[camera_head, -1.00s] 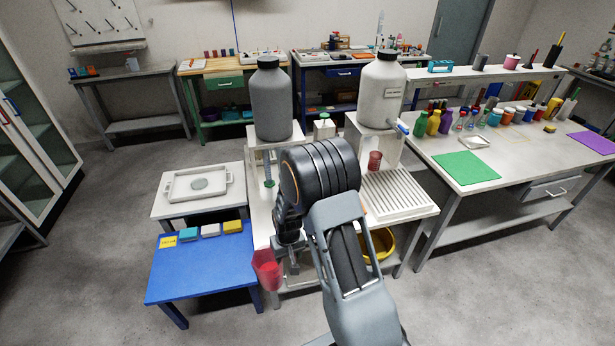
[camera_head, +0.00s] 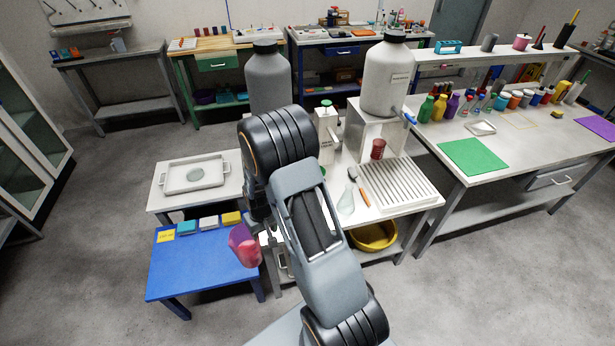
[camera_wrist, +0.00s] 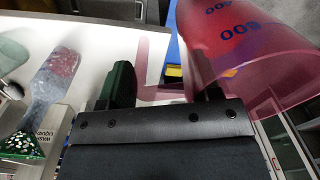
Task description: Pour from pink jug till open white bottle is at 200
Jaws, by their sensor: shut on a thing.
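The pink jug (camera_head: 247,250) is held in front of the bench, over the right edge of the low blue table, and looks tilted. In the wrist view the see-through pink jug (camera_wrist: 225,40) fills the upper right, with dark blue number marks. My gripper (camera_wrist: 165,92) is shut on it at the handle side; the exact grip is partly hidden. Any liquid inside is unclear. I cannot pick out an open white bottle; the large white bottle (camera_head: 388,80) on the stand has a dark cap. My arm hides part of the bench.
A large grey bottle (camera_head: 267,82) stands behind my arm. A yellow bowl (camera_head: 373,238) sits below. The blue table's front (camera_head: 195,268) is clear.

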